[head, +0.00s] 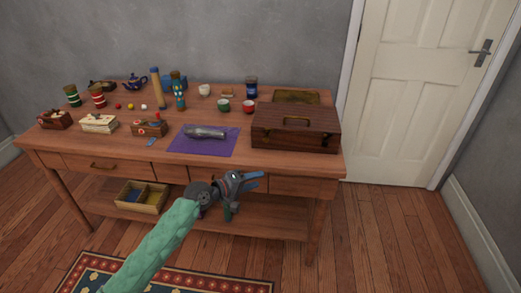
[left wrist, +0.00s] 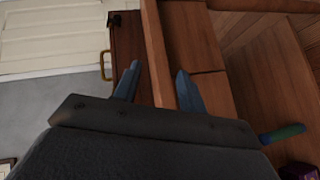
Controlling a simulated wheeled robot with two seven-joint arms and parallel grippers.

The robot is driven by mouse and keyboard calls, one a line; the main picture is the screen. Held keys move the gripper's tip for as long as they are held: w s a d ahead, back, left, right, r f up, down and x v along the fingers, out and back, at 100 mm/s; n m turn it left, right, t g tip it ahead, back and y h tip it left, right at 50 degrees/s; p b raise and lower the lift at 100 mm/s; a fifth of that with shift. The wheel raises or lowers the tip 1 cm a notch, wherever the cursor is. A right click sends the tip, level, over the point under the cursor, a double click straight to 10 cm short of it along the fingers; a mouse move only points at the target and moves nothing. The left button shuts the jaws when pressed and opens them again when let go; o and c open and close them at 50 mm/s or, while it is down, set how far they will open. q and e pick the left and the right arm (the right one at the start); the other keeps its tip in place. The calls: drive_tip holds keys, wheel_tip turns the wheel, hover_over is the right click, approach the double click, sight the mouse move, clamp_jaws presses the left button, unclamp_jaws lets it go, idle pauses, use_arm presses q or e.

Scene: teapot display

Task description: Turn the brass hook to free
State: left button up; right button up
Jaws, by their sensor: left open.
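A dark wooden case (head: 295,138) with a brass handle (head: 297,121) on its lid stands shut at the table's right end. In the left wrist view, the case (left wrist: 126,45) and its handle (left wrist: 104,65) show sideways beyond my fingers. I cannot make out the brass hook for certain; a small dark fitting (left wrist: 114,19) shows at the case's edge. My left gripper (head: 259,180) is open and empty, in front of the table's drawers and below the case. Its two blue fingers (left wrist: 158,73) are apart, with the table edge showing between them. My right gripper is not in view.
The table edge (left wrist: 154,50) lies between gripper and case. A silver object (head: 205,132) lies on a purple mat (head: 190,148) left of the case. Cups, jars and small crates fill the table's left and back. A divided box (head: 142,208) sits on the lower shelf.

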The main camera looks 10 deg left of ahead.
sight(264, 140)
use_arm(q)
drive_tip(key=w+a+r+n+t, duration=0.1)
drive_tip(key=w+r, duration=0.1)
drive_tip(key=w, duration=0.1)
drive_tip(key=w+a+r+n+b, duration=0.1)
drive_tip(key=w+r, duration=0.1)
drive_tip(key=w, duration=0.1)
drive_tip(key=w+a+r+n+t+h, duration=0.1)
drive_tip(key=w+a+r, duration=0.1)
drive_tip(key=w, duration=0.1)
drive_tip(key=shift+n+t+b, duration=0.3)
drive_tip(key=x, duration=0.6)
drive_tip(key=shift+w+d+f+p, duration=0.15)
drive_tip(key=shift+w+p, duration=0.1)
drive_tip(key=shift+p, duration=0.05)
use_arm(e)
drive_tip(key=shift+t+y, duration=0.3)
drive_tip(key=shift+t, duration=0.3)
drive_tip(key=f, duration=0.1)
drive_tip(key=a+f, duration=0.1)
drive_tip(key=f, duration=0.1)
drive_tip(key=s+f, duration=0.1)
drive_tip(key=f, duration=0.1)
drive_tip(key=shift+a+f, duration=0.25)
use_arm(q)
clamp_jaws()
